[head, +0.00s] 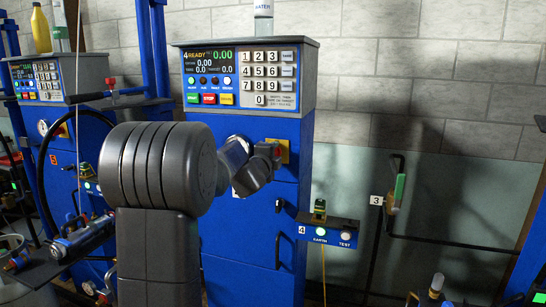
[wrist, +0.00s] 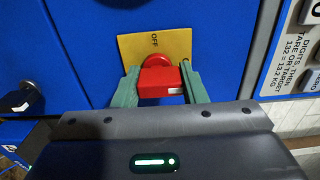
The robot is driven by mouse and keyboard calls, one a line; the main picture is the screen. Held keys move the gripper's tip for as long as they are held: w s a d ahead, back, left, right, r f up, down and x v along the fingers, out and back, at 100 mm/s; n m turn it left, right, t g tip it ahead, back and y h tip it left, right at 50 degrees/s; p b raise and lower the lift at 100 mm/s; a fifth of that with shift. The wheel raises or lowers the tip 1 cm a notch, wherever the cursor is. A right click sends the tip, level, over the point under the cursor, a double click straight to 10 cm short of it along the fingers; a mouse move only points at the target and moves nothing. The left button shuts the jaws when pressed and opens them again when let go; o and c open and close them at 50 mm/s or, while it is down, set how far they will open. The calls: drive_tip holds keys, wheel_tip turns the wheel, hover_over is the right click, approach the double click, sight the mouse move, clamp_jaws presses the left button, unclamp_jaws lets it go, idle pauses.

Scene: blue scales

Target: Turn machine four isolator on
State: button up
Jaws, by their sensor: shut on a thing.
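The isolator of machine four is a red knob (wrist: 160,82) on a yellow plate (wrist: 131,46) marked OFF, set in the blue cabinet front. In the wrist view my gripper (wrist: 160,76) has a green finger on each side of the knob and is shut on it. The OFF mark shows beyond the knob; the rest of the plate is partly hidden. In the head view my gripper (head: 272,157) is at the yellow plate (head: 290,151), below the keypad, and my arm hides much of the knob. The display of machine four (head: 208,62) reads READY and 0.00.
The keypad panel (head: 267,77) sits just above the isolator. A small box marked 4 (head: 326,232), with EARTH and TEST lights, juts out at lower right. A dark handle (wrist: 20,98) is at left in the wrist view. Another blue machine (head: 62,75) stands at left.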

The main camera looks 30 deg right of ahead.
idle(0.4)
drive_tip(key=o, duration=1)
drive_tip(key=shift+s+a, duration=0.1)
drive_tip(key=b+v, duration=0.1)
drive_tip(key=v, duration=1.2)
drive_tip(key=shift+a, duration=0.25)
drive_tip(key=shift+s, duration=0.1)
drive_tip(key=p+x, duration=0.1)
drive_tip(key=x, duration=1.2)
drive_tip(key=shift+w+d, duration=0.2)
drive_tip(key=shift+d, duration=0.15)
drive_tip(key=shift+s+a, duration=0.1)
